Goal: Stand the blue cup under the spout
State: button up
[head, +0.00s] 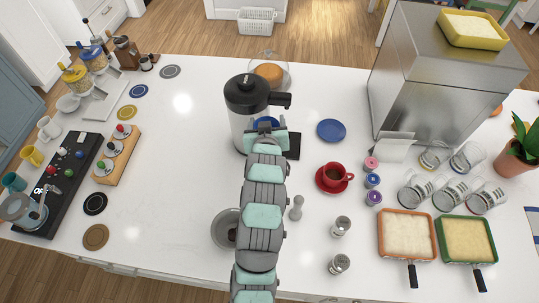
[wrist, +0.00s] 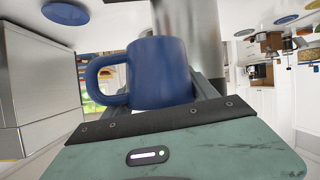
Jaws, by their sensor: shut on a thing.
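The blue cup (head: 266,123) is at the end of my arm, mostly hidden by my gripper (head: 266,136) in the head view. In the wrist view the blue cup (wrist: 158,72) fills the middle, its handle at the left, and my gripper (wrist: 165,112) is shut on it. The steel dispenser (head: 238,130) stands just behind, with a black lid and its black spout (head: 281,99) pointing right. In the head view the cup shows below and left of the spout tip. A black pad (head: 293,146) lies partly hidden right of my gripper.
A blue saucer (head: 331,130) and a red cup on a saucer (head: 334,175) are to the right. A grey bowl (head: 225,230) is partly behind my arm. A large steel machine (head: 440,80) stands at the back right.

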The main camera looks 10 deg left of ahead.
notch_tip(320, 180, down, 19)
jog(key=p, duration=0.2)
jog(key=shift+r+p, duration=0.1)
jog(key=shift+p, duration=0.25)
jog(key=o, duration=1.6)
jog(key=shift+c, duration=0.2)
